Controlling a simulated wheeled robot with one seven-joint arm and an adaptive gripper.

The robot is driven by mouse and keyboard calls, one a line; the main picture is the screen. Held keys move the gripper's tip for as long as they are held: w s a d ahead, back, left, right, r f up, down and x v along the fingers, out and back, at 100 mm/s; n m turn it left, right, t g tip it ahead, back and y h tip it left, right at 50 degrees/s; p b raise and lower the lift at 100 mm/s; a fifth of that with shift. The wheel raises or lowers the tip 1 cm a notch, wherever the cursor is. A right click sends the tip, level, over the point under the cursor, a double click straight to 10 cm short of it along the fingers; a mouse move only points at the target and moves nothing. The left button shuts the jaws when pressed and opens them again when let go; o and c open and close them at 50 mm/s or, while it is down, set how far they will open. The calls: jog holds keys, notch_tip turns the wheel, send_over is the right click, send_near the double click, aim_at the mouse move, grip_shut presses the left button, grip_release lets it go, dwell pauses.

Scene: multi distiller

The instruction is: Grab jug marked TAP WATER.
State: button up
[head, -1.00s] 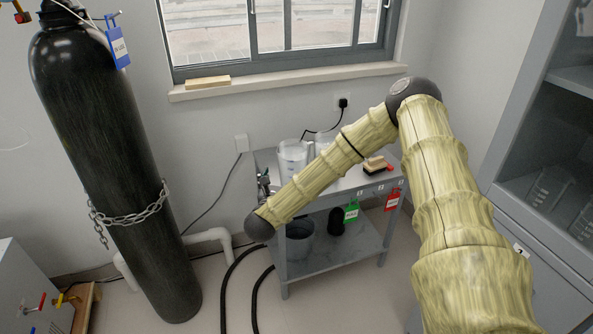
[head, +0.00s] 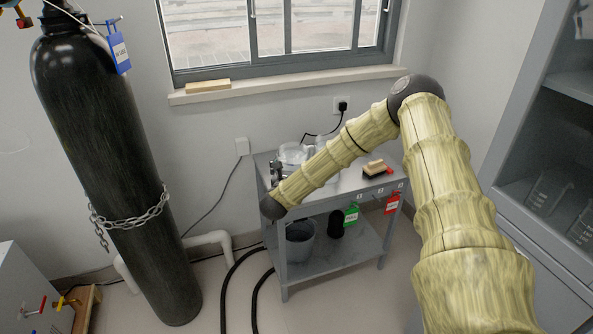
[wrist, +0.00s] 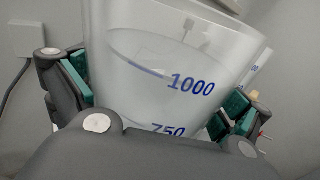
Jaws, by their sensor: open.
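A clear graduated jug (wrist: 170,55) with blue marks 1000 and 750 fills the middle of the wrist view. It holds clear liquid. No TAP WATER writing shows on the side I see. My gripper (wrist: 158,90) is open, with one green-padded finger on each side of the jug; I cannot tell whether the pads touch it. In the head view the jug (head: 291,153) stands on the grey cart's top, partly behind my arm, and my gripper (head: 275,174) is at the cart's left end.
A second clear vessel stands behind the jug, partly hidden. A wooden-topped brush (head: 374,168) lies on the cart (head: 345,185) to the right. A bucket (head: 300,236) is on the lower shelf. A tall black cylinder (head: 115,170) stands left; a cabinet (head: 545,190) stands right.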

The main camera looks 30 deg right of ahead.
aim_at(297, 149)
jog(key=shift+w+d, duration=0.1)
jog(key=shift+d, duration=0.05)
jog(key=shift+r, duration=0.1)
jog(key=c, duration=1.8)
jog(key=shift+r, duration=0.2)
jog(key=shift+r, duration=1.65)
jog(key=shift+v, duration=0.95)
jog(key=r+v, duration=0.1)
jog(key=v, duration=1.2)
jog(key=shift+s+r+b, duration=0.15)
jog(key=shift+s+b, duration=0.25)
jog(key=shift+s+a, duration=0.1)
jog(key=shift+a, duration=0.15)
